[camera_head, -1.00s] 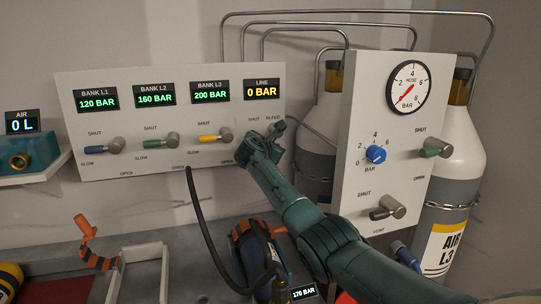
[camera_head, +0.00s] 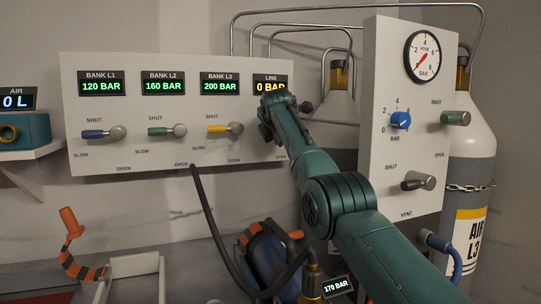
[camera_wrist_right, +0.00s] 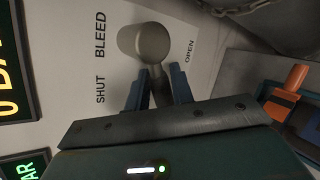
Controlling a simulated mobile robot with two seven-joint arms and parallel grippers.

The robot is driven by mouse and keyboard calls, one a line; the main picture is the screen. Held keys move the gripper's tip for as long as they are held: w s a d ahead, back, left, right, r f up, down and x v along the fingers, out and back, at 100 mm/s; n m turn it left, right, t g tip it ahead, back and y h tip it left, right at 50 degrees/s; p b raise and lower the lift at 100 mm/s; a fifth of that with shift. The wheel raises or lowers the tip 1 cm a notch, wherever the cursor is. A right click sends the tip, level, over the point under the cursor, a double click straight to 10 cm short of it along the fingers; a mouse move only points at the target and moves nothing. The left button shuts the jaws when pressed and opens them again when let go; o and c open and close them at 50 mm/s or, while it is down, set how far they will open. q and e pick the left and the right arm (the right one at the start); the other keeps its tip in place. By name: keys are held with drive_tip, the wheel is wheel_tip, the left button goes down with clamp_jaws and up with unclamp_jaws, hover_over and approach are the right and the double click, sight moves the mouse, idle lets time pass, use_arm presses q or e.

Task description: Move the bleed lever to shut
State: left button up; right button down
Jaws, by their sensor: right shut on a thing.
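The bleed lever (camera_wrist_right: 152,42) shows in the right wrist view as a grey round hub with a short handle, beside the printed words BLEED, SHUT and OPEN. My right gripper (camera_wrist_right: 160,82) has its two blue fingers around the handle, shut on it. The handle points from the hub towards the gripper, and its end is hidden between the fingers. In the head view my right gripper (camera_head: 268,118) is at the right end of the white bank panel (camera_head: 130,65), just below the LINE display (camera_head: 271,85), and hides most of the lever. My left gripper is not in view.
Three bank levers, blue (camera_head: 95,134), green (camera_head: 163,131) and yellow (camera_head: 220,128), stick out left of my right gripper. A second panel (camera_head: 385,90) with a gauge stands to the right. A black hose (camera_head: 205,205) hangs below the bank panel.

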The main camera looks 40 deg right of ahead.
drive_tip(key=shift+a+y, duration=0.15)
drive_tip(key=shift+y, duration=0.15)
drive_tip(key=shift+r+m+p, duration=0.3)
drive_tip(key=shift+r+m, duration=0.05)
drive_tip(key=shift+m, duration=0.05)
drive_tip(key=r+m+y+p, duration=0.1)
drive_tip(key=y+p, duration=0.1)
drive_tip(key=shift+a+p, duration=0.15)
drive_tip(key=shift+p, duration=0.25)
drive_tip(key=shift+r+m+y+p, duration=0.1)
drive_tip(key=shift+m+y+p, duration=0.25)
drive_tip(key=shift+m+y, duration=0.05)
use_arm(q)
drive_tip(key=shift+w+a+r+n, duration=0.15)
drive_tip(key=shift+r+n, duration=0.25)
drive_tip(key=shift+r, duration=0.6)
use_arm(e)
drive_tip(key=shift+r+t, duration=0.1)
drive_tip(key=shift+t, duration=0.2)
drive_tip(key=c, duration=1.5)
unclamp_jaws()
drive_tip(key=shift+w, duration=0.1)
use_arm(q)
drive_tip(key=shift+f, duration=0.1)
